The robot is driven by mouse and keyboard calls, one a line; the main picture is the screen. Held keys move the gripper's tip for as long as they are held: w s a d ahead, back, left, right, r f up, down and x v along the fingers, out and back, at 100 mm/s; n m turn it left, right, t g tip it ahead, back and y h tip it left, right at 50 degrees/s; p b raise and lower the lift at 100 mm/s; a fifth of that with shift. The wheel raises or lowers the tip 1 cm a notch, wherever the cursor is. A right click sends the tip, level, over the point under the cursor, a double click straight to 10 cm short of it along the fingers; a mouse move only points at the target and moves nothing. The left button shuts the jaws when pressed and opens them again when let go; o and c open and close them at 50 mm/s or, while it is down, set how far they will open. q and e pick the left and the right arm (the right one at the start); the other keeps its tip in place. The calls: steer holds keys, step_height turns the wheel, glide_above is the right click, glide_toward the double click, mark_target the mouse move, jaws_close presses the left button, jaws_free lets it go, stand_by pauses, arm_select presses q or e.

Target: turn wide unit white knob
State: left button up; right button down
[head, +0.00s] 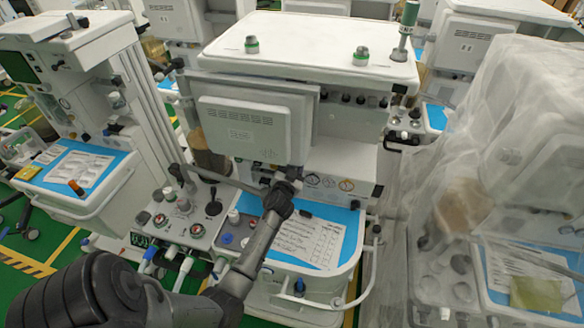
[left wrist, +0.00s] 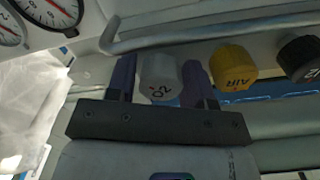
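The white knob (left wrist: 160,76), marked O2, is in the left wrist view, between the two purple fingers of my left gripper (left wrist: 160,88). The fingers lie close against its left and right sides, with little or no gap. In the head view my left arm reaches up to the front of the wide middle unit (head: 345,165), and its gripper (head: 291,176) is at the panel below the grey monitor. The knob is hidden there behind the arm. My right gripper is not in view.
A yellow AIR knob (left wrist: 232,68) and a black knob (left wrist: 301,60) sit to the right of the white one. A grey rail (left wrist: 190,27) runs behind them. Gauges (left wrist: 48,12) are at upper left. A plastic-covered cart (head: 500,150) stands at the right.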

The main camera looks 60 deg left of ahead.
arm_select(q)
steer(key=c, duration=0.6)
steer(key=shift+f+n+b, duration=0.1)
steer(key=shift+n+b, duration=0.2)
steer(key=shift+n, duration=1.6)
steer(key=o, duration=0.7)
steer(key=shift+c, duration=0.2)
steer(key=shift+s, duration=0.1)
steer(key=v, duration=1.3)
steer(key=shift+s+d, duration=0.25)
